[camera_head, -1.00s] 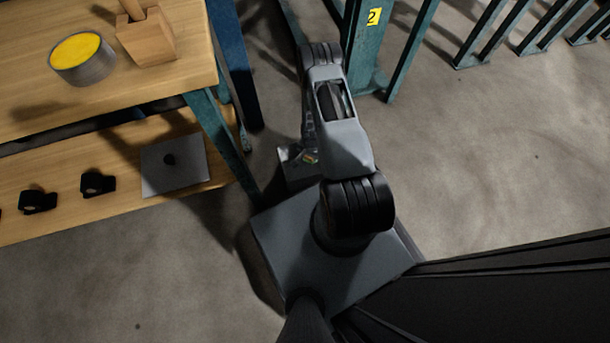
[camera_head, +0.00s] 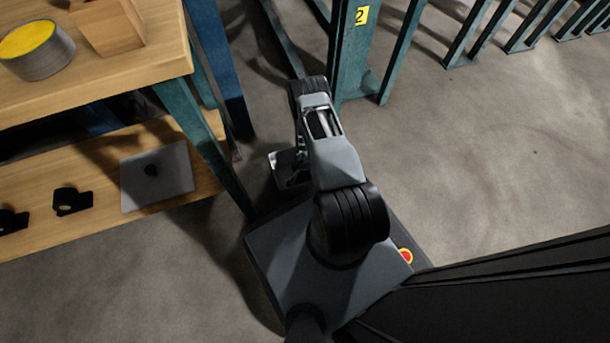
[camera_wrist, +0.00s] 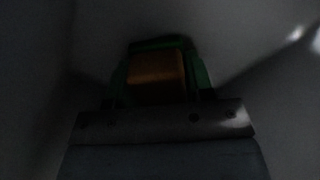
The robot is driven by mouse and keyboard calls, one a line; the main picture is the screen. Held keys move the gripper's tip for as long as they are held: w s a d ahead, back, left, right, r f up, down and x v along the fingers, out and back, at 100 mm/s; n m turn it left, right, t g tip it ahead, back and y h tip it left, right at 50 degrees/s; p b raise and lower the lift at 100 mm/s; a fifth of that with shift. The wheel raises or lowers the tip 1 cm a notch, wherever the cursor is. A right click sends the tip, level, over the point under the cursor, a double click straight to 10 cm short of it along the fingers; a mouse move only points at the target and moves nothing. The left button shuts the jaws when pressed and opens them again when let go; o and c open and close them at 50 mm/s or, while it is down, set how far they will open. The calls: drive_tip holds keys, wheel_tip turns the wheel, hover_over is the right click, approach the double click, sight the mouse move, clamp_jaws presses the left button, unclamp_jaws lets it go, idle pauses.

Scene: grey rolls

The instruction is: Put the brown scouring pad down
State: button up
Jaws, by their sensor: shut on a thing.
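The brown scouring pad (camera_wrist: 156,78) shows in the dark wrist view as a small brown block. My gripper (camera_wrist: 160,70) is shut on it, with green finger parts on both sides of the pad. In the head view my arm is folded over my own base, and the pad and fingers cannot be made out there. The wrist view shows only dim grey around the pad, with no surface clearly beneath it.
A wooden workbench (camera_head: 130,75) with teal legs stands at the left. On it are a yellow-topped round tin (camera_head: 36,48) and a wooden block (camera_head: 108,27). Its lower shelf (camera_head: 100,212) holds black items and a grey plate (camera_head: 157,177). Floor (camera_head: 500,150) at the right is clear.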

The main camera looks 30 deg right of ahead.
drive_tip(key=shift+f, duration=0.1)
drive_tip(key=o, duration=0.9)
